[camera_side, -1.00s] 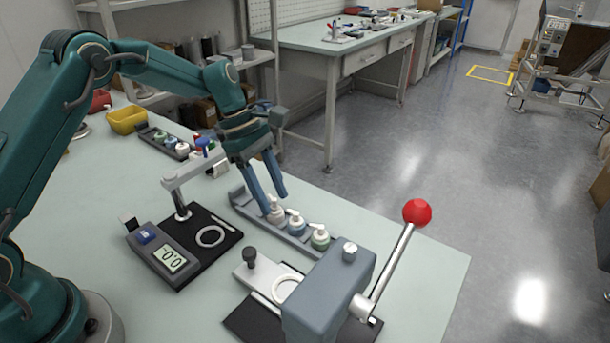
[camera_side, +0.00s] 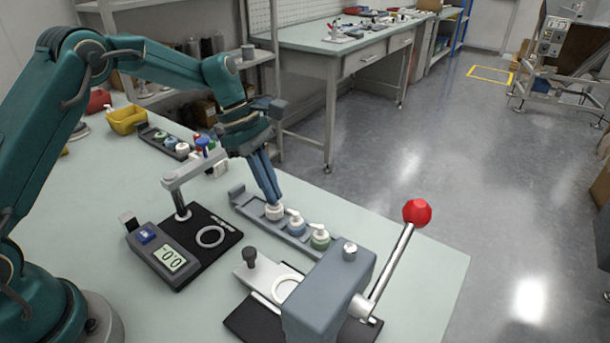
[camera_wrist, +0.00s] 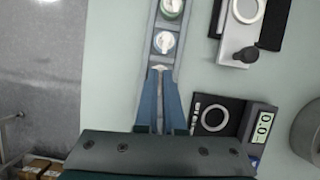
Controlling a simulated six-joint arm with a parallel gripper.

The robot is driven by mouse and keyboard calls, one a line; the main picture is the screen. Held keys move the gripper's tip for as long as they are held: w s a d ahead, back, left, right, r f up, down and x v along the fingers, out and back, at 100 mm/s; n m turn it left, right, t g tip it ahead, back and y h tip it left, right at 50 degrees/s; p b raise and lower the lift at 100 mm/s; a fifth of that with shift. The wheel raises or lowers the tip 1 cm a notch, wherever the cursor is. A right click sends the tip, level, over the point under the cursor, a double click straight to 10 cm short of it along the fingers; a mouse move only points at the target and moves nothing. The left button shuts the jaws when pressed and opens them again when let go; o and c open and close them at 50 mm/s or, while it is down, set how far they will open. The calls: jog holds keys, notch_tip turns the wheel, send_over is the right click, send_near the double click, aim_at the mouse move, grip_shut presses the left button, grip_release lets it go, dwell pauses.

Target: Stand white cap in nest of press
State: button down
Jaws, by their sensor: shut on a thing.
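The white cap (camera_side: 274,213) stands in the grey tray (camera_side: 236,193), at the end of a row with a blue cap (camera_side: 296,224) and a green cap (camera_side: 320,238). My gripper (camera_side: 274,201) points down at the white cap, its blue fingers shut on the cap's top. In the wrist view the fingers (camera_wrist: 159,72) meet over the tray and largely hide the white cap. The press (camera_side: 328,290) stands at the front right, with a red-knobbed lever raised. Its nest, a white ring (camera_side: 286,290), lies on the slide plate and looks empty.
A gauge with a digital display (camera_side: 172,258) and a ringed black plate (camera_side: 211,237) sits left of the tray. A second cap rack (camera_side: 160,137) and a yellow bin (camera_side: 127,119) lie farther back. The table's right side is clear.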

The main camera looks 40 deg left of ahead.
notch_tip(320, 180, up, 8)
jog(key=shift+f, duration=0.15)
jog(key=shift+r, duration=0.5)
jog(key=s+d+m+g+y, duration=0.1)
jog(key=s+d+m+g, duration=0.2)
jog(key=s+d+m, duration=0.7)
jog(key=shift+s+d+f+n, duration=0.2)
jog(key=shift+d+f+n, duration=0.25)
jog(key=shift+f, duration=0.6)
jog(key=shift+s+d+f+n, duration=0.2)
jog(key=shift+d+f, duration=0.3)
jog(key=shift+f, duration=0.55)
jog(key=shift+s+d+f+n, duration=0.2)
jog(key=shift+d+f+n, duration=0.25)
jog(key=shift+f, duration=0.6)
jog(key=shift+f, duration=0.35)
jog(key=shift+f, duration=0.25)
jog(key=shift+f, duration=0.1)
jog(key=c, duration=0.9)
grip_release()
jog(key=shift+c, duration=0.2)
